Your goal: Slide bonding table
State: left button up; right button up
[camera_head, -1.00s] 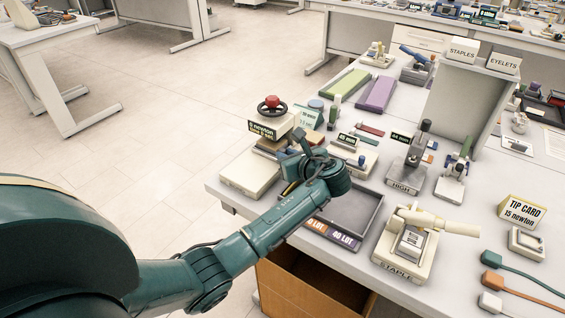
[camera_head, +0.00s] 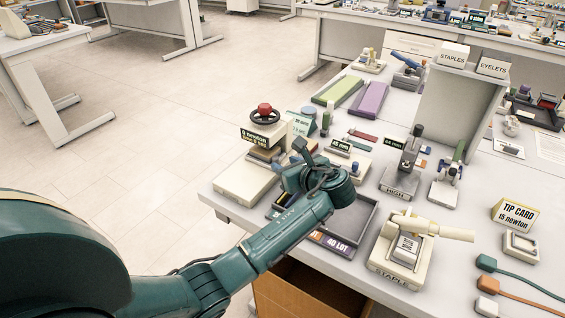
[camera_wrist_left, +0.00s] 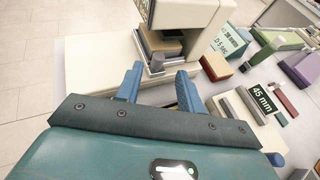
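The bonding press (camera_head: 266,135) stands at the table's left edge, with a red-topped handwheel and a display that seems to read 0 newton. Its pale base or table (camera_head: 240,184) extends towards the left edge; it also shows in the left wrist view (camera_wrist_left: 88,85). A brown stack (camera_wrist_left: 166,48) and a short grey post (camera_wrist_left: 157,63) sit under the press head. My left gripper (camera_head: 295,156) is just right of the press. In the left wrist view its two blue fingers (camera_wrist_left: 159,74) are apart, facing the post, with nothing visibly held. Contact is unclear. My right gripper is out of view.
A dark tray (camera_head: 350,232) with lot labels lies below my left forearm. A 45 mm block (camera_head: 340,146), HIGH gauge (camera_head: 400,185) and STAPLE tester (camera_head: 398,268) stand to the right. A red block (camera_wrist_left: 215,67) is close right of the press. Open floor lies left.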

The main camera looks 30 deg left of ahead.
pick_arm(q)
jog(key=v, duration=1)
jog(key=shift+d, duration=0.15)
